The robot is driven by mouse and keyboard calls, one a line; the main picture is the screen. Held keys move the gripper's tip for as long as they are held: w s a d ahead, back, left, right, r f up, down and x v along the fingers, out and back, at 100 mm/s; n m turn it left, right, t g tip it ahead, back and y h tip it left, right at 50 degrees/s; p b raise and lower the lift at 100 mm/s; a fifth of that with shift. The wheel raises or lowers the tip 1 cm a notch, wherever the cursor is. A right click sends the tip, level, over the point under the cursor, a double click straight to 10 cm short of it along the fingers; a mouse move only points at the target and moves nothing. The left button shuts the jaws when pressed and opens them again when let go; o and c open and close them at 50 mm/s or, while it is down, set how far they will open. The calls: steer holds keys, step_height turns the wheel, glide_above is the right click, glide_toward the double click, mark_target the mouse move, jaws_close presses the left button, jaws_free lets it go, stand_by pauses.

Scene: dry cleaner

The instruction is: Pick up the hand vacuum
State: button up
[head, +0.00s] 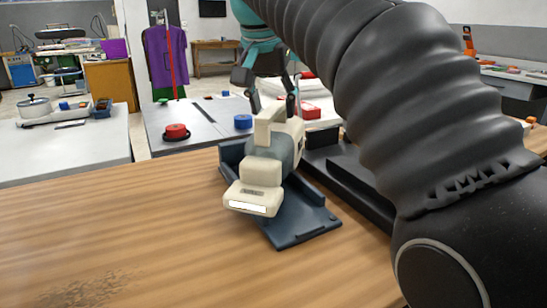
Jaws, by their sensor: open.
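The hand vacuum (262,172) is cream with a grey middle section and a raised handle. It lies on a dark blue tray (305,227) on the wooden table, its wide cream end toward me. My gripper (273,104) is open. It points down at the far end of the vacuum, with its fingertips close to the top of the handle. I cannot tell from this view whether the fingers are on both sides of the handle or touching it. My black and teal arm comes in from the right and covers part of the scene.
A black base or tray (352,182) lies right of the blue tray. Behind, a light table bears a red round object (176,132), a blue one (243,121) and a red item (311,112). The wooden tabletop (130,225) is clear at the left.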

steer(key=shift+x, duration=0.75)
steer(key=shift+f, duration=0.25)
jaws_close()
